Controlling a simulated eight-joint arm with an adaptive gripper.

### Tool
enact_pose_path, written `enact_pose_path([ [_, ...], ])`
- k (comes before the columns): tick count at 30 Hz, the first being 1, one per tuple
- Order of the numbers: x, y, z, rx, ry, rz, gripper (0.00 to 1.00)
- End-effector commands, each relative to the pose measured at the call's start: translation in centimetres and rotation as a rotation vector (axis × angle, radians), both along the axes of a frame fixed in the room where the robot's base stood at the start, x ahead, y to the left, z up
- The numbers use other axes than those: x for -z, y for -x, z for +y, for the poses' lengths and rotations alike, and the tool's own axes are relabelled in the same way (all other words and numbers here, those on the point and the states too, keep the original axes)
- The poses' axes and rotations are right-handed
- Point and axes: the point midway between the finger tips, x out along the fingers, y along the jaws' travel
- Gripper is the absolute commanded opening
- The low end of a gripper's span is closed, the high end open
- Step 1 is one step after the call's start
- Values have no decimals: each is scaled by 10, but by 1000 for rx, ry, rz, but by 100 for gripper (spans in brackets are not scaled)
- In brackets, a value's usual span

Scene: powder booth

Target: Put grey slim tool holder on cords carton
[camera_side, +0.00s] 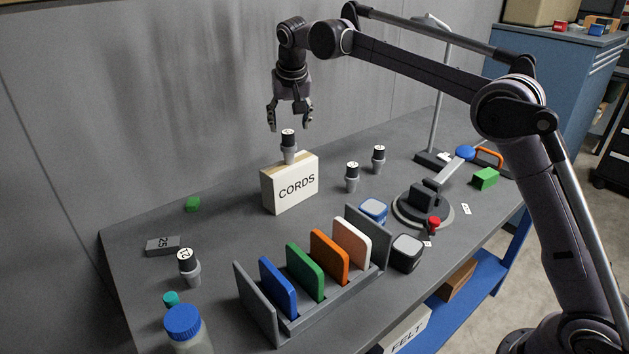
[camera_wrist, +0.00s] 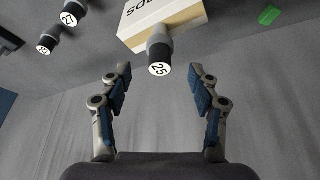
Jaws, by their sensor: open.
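The cords carton (camera_side: 290,186), a cream box lettered CORDS, stands on the grey bench near the back wall. A grey slim tool holder (camera_side: 289,155) with a black top and a white label stands upright on it. In the wrist view this holder (camera_wrist: 159,50) reads 25, with the carton (camera_wrist: 165,14) behind it. My gripper (camera_side: 290,123) is open and empty above the holder, pointing down, apart from it. In the wrist view my gripper (camera_wrist: 160,72) has its fingers spread to either side, with the holder between and beyond the tips.
Two similar holders (camera_side: 352,178) (camera_side: 379,160) stand right of the carton. Another holder (camera_side: 188,267) stands at the left near a grey block (camera_side: 163,246) marked 25. A rack (camera_side: 318,311) of coloured plates is in front. A round fixture (camera_side: 424,209) stands at the right.

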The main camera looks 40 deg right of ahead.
Motion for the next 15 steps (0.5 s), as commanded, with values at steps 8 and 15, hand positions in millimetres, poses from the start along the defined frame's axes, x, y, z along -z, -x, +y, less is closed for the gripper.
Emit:
enact_pose_path([
  [8,-22,10,3,-3,-1,-1,62],
  [15,-39,47,-4,-62,-5,-21,62],
])
